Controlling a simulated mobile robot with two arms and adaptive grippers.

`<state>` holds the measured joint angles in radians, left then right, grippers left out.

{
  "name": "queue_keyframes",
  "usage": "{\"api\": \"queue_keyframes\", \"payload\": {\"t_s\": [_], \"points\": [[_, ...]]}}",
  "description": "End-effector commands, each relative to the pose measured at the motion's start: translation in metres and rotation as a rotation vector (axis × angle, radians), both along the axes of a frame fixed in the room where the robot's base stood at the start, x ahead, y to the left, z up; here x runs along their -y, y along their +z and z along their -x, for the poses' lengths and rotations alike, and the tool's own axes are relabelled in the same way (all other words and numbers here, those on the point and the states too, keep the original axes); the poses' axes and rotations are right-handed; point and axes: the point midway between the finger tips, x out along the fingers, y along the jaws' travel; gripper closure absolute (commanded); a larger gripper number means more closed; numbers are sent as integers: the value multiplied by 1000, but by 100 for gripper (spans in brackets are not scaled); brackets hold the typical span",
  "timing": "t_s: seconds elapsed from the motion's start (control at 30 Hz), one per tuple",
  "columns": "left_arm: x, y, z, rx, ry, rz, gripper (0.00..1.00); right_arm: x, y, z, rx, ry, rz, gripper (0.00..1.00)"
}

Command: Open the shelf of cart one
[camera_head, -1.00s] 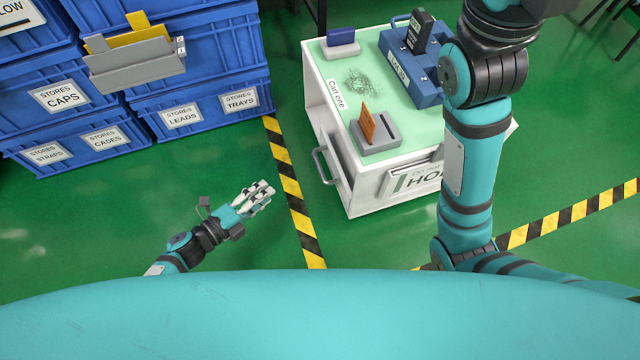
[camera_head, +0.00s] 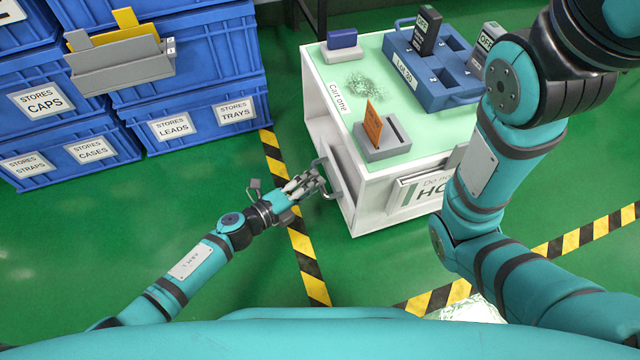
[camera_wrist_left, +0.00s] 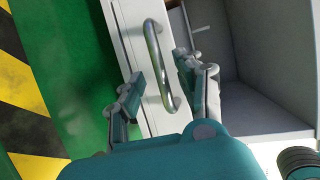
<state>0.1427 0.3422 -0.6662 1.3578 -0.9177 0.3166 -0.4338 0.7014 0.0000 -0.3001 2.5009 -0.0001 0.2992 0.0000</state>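Cart one (camera_head: 342,118) is a white cart with a pale green top, right of centre in the head view. My left gripper (camera_head: 312,181) is at the handle. In the left wrist view its fingers (camera_wrist_left: 160,88) are apart, with the handle between them and a gap on either side. My right gripper is out of view; my right arm crosses the cart's right part.
Blue storage crates (camera_head: 190,85) stand at left. Yellow-black floor tape (camera_head: 302,245) runs beside the cart; green floor is clear at left.

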Motion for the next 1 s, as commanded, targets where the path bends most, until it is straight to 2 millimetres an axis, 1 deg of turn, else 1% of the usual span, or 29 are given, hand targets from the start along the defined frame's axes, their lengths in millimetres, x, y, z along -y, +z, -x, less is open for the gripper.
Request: {"api": "queue_keyframes", "payload": {"t_s": [0.03, 0.23, 0.57, 0.67, 0.8, 0.87, 1.0], "points": [[7, -4, -6, 2, 0, 1, 64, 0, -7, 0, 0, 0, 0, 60], [21, -7, -19, 0, 0, 0, 64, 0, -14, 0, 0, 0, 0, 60], [24, -6, -21, 0, 1, 0, 64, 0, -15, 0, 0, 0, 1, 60], [24, -6, -21, 0, 1, -1, 74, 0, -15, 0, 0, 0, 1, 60], [24, -6, -21, -1, 0, -1, 92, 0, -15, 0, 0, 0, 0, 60], [24, -6, -21, 0, 1, -1, 100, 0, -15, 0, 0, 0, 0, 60], [24, -6, -21, -1, 1, 0, 100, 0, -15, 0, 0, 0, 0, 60]]}}
